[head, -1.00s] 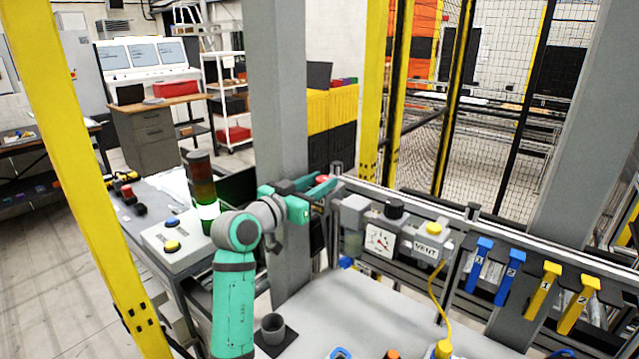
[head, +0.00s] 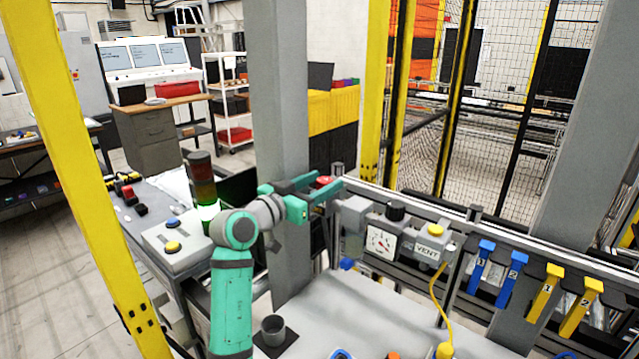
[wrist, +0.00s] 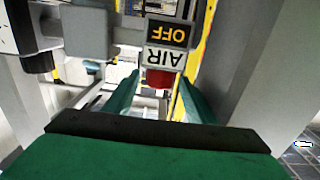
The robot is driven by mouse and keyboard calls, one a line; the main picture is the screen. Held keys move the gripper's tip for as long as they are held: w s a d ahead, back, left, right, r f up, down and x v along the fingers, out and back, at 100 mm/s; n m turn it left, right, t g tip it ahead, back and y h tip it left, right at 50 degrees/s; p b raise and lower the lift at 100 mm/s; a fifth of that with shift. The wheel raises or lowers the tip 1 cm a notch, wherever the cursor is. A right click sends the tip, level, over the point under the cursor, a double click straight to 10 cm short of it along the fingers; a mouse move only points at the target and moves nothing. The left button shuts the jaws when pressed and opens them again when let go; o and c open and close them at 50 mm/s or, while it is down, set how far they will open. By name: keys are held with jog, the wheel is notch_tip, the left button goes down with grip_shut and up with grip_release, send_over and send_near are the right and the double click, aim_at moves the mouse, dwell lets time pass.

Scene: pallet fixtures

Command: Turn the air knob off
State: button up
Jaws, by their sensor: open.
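The red air knob (head: 323,181) shows between my gripper's fingers, at the left end of the rail beside the grey post. In the wrist view the red knob (wrist: 158,78) sits by a sign (wrist: 166,45) reading AIR and OFF, upside down there. My gripper (head: 330,184) is open, with one finger on each side of the knob. In the wrist view my gripper (wrist: 156,92) has its green fingers left and right of the knob. I cannot tell whether they touch it. The fingers partly hide the knob in the head view.
A pressure gauge (head: 380,242) and a VENT valve (head: 427,252) stand right of my gripper. Blue (head: 479,263) and yellow (head: 545,290) numbered levers hang further right. The grey post (head: 278,100) rises close behind my arm. A grey cup (head: 273,328) stands below.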

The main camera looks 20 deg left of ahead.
jog(key=shift+s+a, duration=0.15)
jog(key=v, duration=1)
jog(key=shift+s, duration=0.4)
jog(key=shift+w, duration=0.1)
